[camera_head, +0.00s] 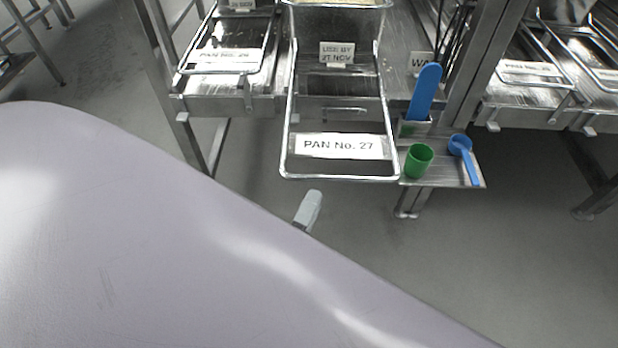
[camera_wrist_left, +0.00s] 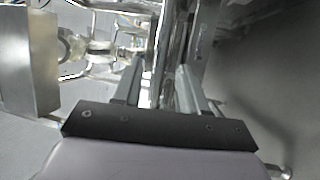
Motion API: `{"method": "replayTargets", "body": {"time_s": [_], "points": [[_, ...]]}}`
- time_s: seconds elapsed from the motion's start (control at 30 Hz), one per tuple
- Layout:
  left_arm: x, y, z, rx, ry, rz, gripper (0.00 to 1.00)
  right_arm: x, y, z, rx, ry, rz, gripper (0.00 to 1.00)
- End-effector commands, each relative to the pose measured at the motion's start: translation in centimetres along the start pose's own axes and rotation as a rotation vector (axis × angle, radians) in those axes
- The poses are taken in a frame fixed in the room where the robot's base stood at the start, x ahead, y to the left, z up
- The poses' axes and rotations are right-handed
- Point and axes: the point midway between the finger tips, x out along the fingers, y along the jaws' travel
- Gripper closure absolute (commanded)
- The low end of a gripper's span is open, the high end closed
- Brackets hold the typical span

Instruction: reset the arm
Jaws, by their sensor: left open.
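My left gripper (camera_head: 309,208) shows in the head view only as a grey finger past the edge of my pale arm, which covers the lower left. It hangs in front of and below the tray labelled PAN No. 27 (camera_head: 290,165), apart from it in the picture. In the left wrist view the two fingers of the left gripper (camera_wrist_left: 160,72) stand apart with nothing held between them. My right gripper is in neither view.
A green cup (camera_head: 418,161) and a blue scoop (camera_head: 460,146) lie on a small shelf (camera_head: 420,181). A blue paddle (camera_head: 424,92) stands in a holder behind them. A metal bin (camera_head: 336,25) stands behind the tray. The floor at lower right is clear.

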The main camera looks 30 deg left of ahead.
Motion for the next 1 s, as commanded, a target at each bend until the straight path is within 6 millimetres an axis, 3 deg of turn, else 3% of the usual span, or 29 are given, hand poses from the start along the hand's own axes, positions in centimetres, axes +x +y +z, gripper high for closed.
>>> {"method": "replayTargets", "body": {"time_s": [0.43, 0.57, 0.8, 1.0], "points": [[0.0, 0.1, 0.1, 0.009, -0.007, -0.002, 0.58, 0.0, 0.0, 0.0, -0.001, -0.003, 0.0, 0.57], [-0.2, 0.6, 0.9, 0.111, -0.08, -0.027, 0.58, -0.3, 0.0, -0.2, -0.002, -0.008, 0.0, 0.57], [-2.5, 0.6, 3.2, 0.632, -0.416, -0.133, 0.58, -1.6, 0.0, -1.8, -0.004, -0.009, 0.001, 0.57], [-5.7, -1.0, 2.3, 1.111, -0.699, -0.232, 0.58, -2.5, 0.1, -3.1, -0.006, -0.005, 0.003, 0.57]]}}
